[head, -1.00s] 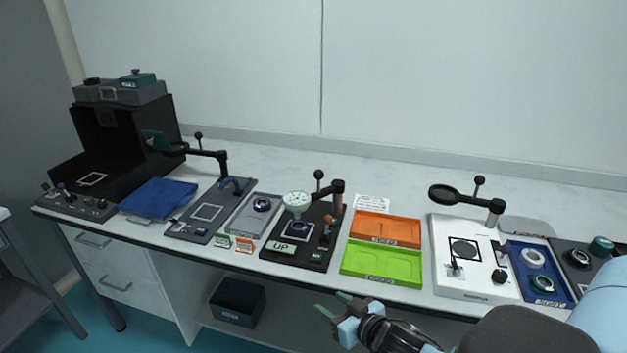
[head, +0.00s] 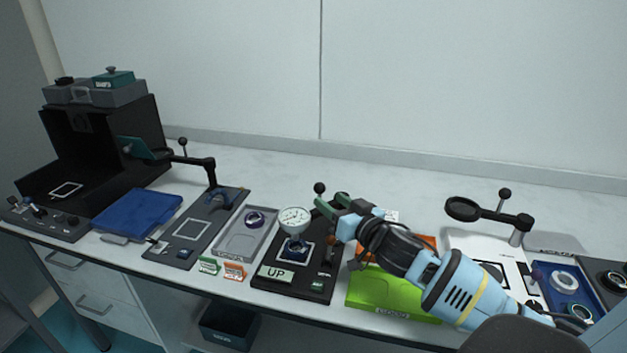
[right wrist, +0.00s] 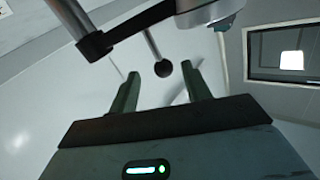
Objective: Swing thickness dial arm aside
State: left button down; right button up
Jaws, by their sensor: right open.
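The thickness dial (head: 295,220) is a white round gauge on an arm above a black base plate (head: 285,287) with an "UP" label. A purple-blue lens piece (head: 296,251) sits under the dial. The arm's black ball knob (head: 319,188) stands at the top of its post. My right gripper (head: 332,203) is open beside the knob and hides part of the arm and post. In the right wrist view the knob (right wrist: 163,68) shows between and beyond the open fingertips (right wrist: 160,80), with no visible contact. My left gripper is out of view.
A grey tray (head: 232,245) with a lens is left of the dial base. A magnifier (head: 462,208) on an arm stands to the right. The wall is close behind the bench.

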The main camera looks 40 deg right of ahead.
jog(key=shift+r, duration=0.6)
jog(key=w, duration=0.7)
jog(key=shift+w, duration=0.35)
jog(key=shift+a+f, duration=0.1)
grip_shut()
